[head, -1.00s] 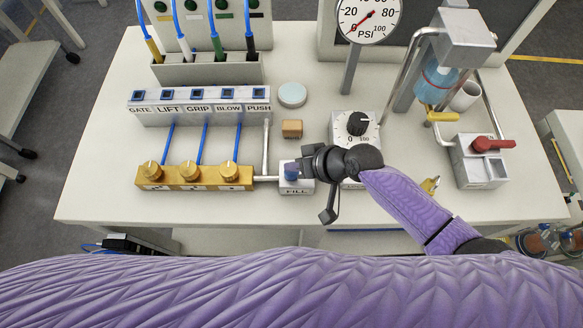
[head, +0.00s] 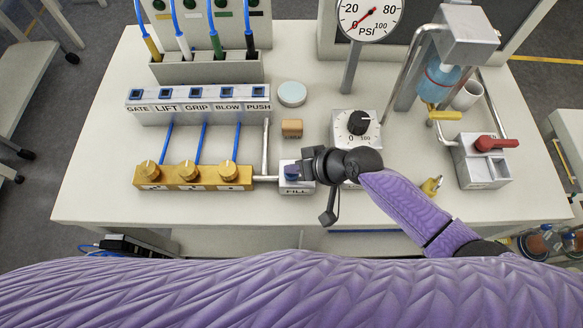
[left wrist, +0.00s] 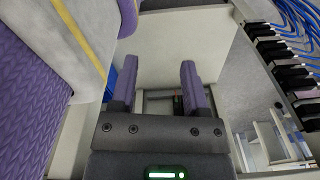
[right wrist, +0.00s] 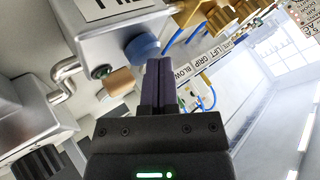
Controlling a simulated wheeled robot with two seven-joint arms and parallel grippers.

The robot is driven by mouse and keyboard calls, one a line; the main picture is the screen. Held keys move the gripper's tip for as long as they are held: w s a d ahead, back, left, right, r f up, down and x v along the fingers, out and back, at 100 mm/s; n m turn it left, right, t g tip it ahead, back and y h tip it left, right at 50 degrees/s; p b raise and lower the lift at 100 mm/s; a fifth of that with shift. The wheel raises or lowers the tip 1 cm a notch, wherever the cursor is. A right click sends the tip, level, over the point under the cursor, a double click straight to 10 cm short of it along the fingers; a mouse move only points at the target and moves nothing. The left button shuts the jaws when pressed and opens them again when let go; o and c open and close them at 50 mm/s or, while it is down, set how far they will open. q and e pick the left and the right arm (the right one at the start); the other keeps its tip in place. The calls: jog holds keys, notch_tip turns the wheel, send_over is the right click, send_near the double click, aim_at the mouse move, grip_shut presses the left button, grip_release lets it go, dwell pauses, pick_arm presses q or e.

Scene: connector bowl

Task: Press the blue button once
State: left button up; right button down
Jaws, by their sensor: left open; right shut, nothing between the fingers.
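The blue button (head: 291,172) sits on top of the small grey box labelled FILL (head: 297,187), near the table's front. My right gripper (head: 305,168) is shut and empty, its fingers pointing left at the button. In the right wrist view, the closed fingertips (right wrist: 158,62) overlap the edge of the blue button (right wrist: 143,47). I cannot tell if they touch it or whether it is pressed down. My left gripper (left wrist: 160,75) is open and empty in the left wrist view, away from the button. It is not visible in the head view.
Left of the FILL box is a brass block with knobs (head: 193,177). A dial box (head: 357,127) stands just behind my right gripper.

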pick_arm(q)
jog(key=shift+d+f, duration=0.15)
pick_arm(e)
jog(key=shift+f, duration=0.15)
pick_arm(q)
jog(key=shift+d+f, duration=0.15)
jog(key=shift+d, duration=0.25)
pick_arm(e)
jog(key=shift+f, duration=0.15)
pick_arm(q)
jog(key=shift+a, duration=0.1)
pick_arm(e)
jog(key=shift+r+p, duration=0.75)
jog(key=shift+r, duration=0.25)
pick_arm(q)
jog(key=shift+a+r, duration=0.25)
jog(key=shift+r, duration=0.25)
jog(key=shift+a+r, duration=0.2)
jog(key=shift+r, duration=0.25)
jog(key=shift+d, duration=0.1)
